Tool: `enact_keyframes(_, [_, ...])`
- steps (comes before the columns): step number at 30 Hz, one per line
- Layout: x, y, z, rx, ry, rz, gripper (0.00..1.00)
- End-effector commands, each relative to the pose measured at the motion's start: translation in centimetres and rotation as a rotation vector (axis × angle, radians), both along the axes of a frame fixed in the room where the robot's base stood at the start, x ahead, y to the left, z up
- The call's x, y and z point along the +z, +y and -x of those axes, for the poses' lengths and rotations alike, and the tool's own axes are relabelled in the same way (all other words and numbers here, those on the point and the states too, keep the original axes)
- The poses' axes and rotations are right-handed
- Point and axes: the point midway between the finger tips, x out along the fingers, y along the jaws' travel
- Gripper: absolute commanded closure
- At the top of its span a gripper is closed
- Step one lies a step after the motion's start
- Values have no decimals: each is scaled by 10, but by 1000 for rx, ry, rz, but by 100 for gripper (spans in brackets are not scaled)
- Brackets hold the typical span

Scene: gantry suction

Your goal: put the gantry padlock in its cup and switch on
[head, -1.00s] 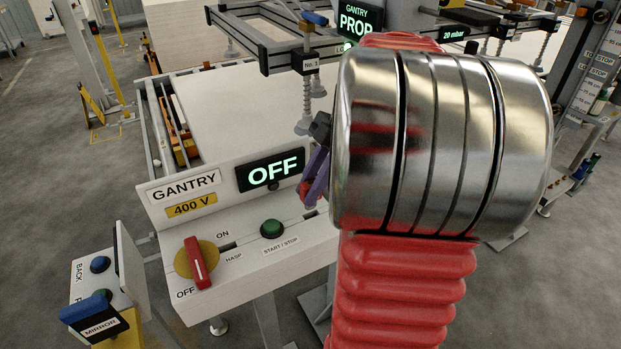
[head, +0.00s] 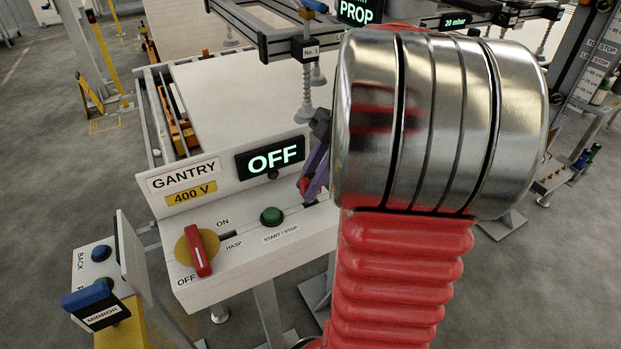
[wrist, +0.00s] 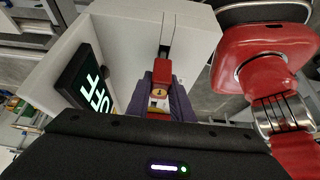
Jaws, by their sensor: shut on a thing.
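The red padlock (wrist: 159,87) with a brass-coloured part is between the purple fingers of my gripper (wrist: 166,104) in the wrist view. In the head view my gripper (head: 314,172) is at the right end of the gantry panel, with a bit of red at its fingers; my arm hides much of it. The red rotary switch (head: 200,254) on its yellow disc points at OFF, beside a slot (head: 229,237) marked HASP. The green START/STOP button (head: 271,216) is on the panel. The display (head: 270,158) reads OFF. I cannot make out the cup.
Suction cups hang from the gantry frame (head: 265,48) above the white bed (head: 235,95), close to my gripper. Floor to the left is open.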

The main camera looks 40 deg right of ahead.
Motion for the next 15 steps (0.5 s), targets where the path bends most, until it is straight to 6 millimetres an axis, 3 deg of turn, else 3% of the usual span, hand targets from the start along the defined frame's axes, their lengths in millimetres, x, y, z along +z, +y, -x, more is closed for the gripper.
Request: enact_keyframes(15, [-15, 0, 0, -2, 1, -1, 100])
